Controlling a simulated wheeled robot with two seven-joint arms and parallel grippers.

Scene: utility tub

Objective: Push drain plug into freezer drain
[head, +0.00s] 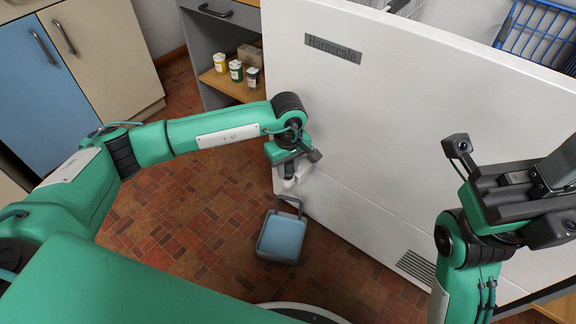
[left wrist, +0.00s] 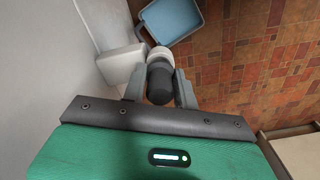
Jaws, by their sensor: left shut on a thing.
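The drain plug (left wrist: 160,84) is a dark cylinder between the two grey fingers of my left gripper (left wrist: 159,92), which is shut on it. Past its far end is a pale round piece (left wrist: 160,56), beside a white block (left wrist: 122,66) on the freezer's wall. I cannot tell whether the plug is inside the drain or only against it. In the head view my left gripper (head: 291,166) is low at the front of the white freezer (head: 400,130), with pale drain parts (head: 297,180) partly hidden by it. My right gripper (head: 515,190) is raised at the right; its finger opening is unclear.
A blue-grey tub (head: 281,237) with a handle stands on the brick floor below the drain; its corner also shows in the left wrist view (left wrist: 172,18). An open shelf with jars (head: 236,70) and cabinets (head: 90,40) stand at the back left. The floor left of the tub is clear.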

